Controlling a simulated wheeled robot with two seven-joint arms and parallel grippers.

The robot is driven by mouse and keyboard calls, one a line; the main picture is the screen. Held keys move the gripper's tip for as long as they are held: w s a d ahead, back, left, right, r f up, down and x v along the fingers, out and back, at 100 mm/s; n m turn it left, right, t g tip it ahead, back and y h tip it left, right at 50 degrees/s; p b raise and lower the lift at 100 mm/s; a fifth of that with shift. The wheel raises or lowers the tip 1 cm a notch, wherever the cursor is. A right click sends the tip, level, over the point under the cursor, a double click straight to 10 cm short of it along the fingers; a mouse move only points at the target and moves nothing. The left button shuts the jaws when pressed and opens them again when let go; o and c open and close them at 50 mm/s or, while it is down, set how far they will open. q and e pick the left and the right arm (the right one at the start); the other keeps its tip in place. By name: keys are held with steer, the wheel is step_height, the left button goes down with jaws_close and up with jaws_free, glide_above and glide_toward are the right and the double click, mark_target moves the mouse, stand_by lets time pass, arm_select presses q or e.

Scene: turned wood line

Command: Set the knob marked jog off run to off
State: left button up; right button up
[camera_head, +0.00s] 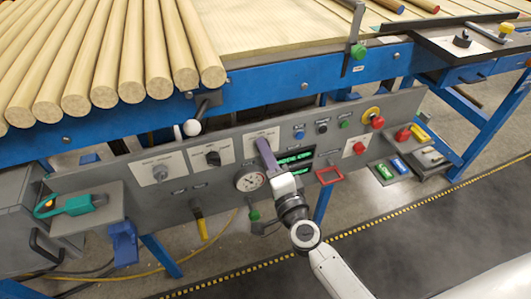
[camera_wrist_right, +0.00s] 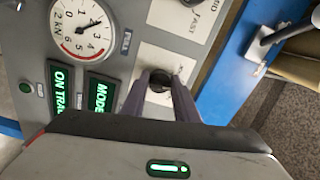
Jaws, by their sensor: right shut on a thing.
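A grey control panel (camera_head: 230,170) carries a row of three pale plates with knobs. My right gripper (camera_head: 264,150) is at the rightmost of these plates (camera_head: 258,134), its fingers covering that plate's knob in the head view. In the right wrist view, the dark knob (camera_wrist_right: 160,84) sits between the two fingers of my right gripper (camera_wrist_right: 161,90), which is shut on it. The lettering around this knob is too small and partly hidden to read, so its setting cannot be told. My left gripper is not in view.
Left of it are a black knob (camera_head: 212,158) and a grey knob (camera_head: 160,173) on their own plates. A round dial gauge (camera_head: 250,182) and green-lit displays (camera_head: 294,158) are close by. Buttons sit to the right. Wooden rods (camera_head: 130,70) lie above the blue rail.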

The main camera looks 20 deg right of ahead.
steer(key=shift+m, duration=0.8)
steer(key=o, duration=1.1)
steer(key=shift+c, duration=0.2)
steer(key=shift+s, duration=0.1)
steer(key=s, duration=1)
steer(key=shift+d, duration=0.15)
